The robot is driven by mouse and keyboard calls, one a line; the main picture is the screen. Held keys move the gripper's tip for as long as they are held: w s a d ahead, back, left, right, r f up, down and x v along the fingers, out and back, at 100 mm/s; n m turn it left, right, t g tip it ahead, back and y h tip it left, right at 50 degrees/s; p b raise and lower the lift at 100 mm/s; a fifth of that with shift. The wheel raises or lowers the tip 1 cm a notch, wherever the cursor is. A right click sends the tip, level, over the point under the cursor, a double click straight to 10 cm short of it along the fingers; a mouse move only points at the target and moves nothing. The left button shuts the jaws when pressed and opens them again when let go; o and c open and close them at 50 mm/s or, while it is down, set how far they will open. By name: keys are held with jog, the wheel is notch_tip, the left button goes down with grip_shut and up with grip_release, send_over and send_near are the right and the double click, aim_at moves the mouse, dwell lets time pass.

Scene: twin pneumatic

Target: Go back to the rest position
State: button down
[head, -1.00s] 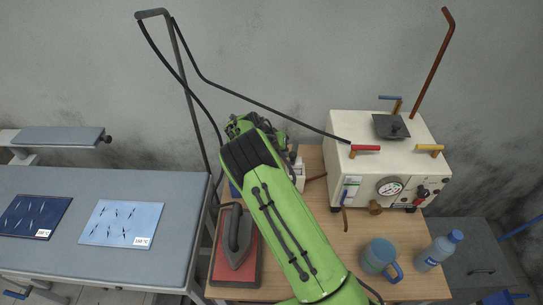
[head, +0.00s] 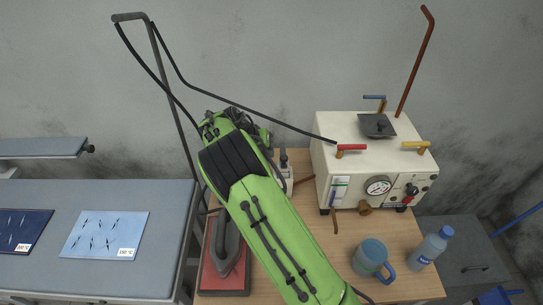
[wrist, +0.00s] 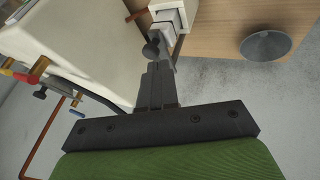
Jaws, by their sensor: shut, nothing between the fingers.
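My gripper (wrist: 157,85) shows in the wrist view with its two dark fingers together and nothing between them. Its tips are close in the picture to a small white box (wrist: 172,17) with a dark knob; I cannot tell whether they touch. In the head view my green arm reaches over the wooden table (head: 318,250) toward the wall, and the fingers are hidden. The white boiler (head: 330,160) with red and yellow handles stands right of the arm. It also shows at the left of the wrist view (wrist: 85,35).
A dark iron (head: 226,250) on a red pad (head: 222,284) is partly covered by my arm. A blue mug (head: 370,257) and a bottle (head: 430,248) stand at the front right. A padded ironing board (head: 160,215) is at left. A thin bent pole (head: 150,40) and hose rise behind.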

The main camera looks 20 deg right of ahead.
jog(key=v, duration=1.1)
jog(key=s+d+r+y, duration=0.2)
jog(key=s+d+r, duration=0.2)
jog(key=s+r, duration=0.15)
jog(key=s+d+r+n+y, duration=0.1)
jog(key=s+d+r+y, duration=0.2)
jog(key=s, duration=0.8)
jog(key=s+a+n+t+y, duration=0.1)
jog(key=s+a+n+t, duration=0.2)
jog(key=s, duration=1.5)
jog(key=shift+a, duration=0.55)
jog(key=shift+s+f, duration=0.15)
